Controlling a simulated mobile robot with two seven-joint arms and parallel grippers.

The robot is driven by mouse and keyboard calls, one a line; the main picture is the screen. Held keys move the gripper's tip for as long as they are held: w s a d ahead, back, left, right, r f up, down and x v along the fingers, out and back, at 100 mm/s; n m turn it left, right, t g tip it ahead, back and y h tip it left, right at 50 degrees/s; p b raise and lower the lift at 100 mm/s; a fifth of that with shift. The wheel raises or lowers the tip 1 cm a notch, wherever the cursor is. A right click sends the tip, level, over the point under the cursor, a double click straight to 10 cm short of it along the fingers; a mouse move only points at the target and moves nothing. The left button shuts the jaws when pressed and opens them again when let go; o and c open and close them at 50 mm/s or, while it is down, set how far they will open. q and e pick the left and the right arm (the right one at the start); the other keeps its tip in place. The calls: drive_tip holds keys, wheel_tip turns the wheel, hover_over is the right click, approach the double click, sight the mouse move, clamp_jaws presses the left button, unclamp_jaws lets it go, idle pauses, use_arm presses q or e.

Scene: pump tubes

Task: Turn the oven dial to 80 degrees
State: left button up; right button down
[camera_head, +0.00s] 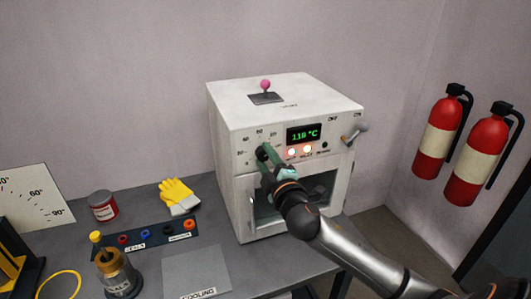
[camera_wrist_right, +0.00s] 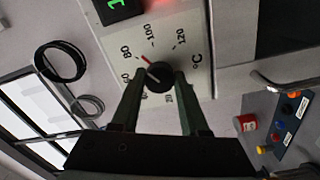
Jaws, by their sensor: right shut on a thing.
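The white oven (camera_head: 228,118) stands on the grey table. Its green display (camera_head: 303,134) appears to read 118 °C. The black dial (camera_wrist_right: 159,78) is on the front panel, with numbers around it. In the right wrist view its pointer mark is near the 80 mark; the exact setting is hard to read. My right gripper (camera_wrist_right: 160,82) is shut on the dial, with one finger on each side of it. In the head view the gripper (camera_head: 266,160) and wrist partly hide the dial and the lower-left panel. My left gripper is not in view.
A pink-knobbed lever (camera_head: 265,86) stands on the oven top. A metal handle (camera_head: 354,134) sticks out at the panel's right. A yellow glove (camera_head: 178,195), red can (camera_head: 103,206) and brass bottle (camera_head: 117,272) are on the table, left. Fire extinguishers (camera_head: 441,133) hang at right.

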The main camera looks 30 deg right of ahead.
drive_tip(key=shift+n, duration=1.2)
drive_tip(key=shift+c, duration=2.1)
unclamp_jaws()
drive_tip(key=shift+s, duration=0.1)
drive_tip(key=b+v, duration=0.2)
drive_tip(key=v, duration=1)
drive_tip(key=shift+s, duration=0.2)
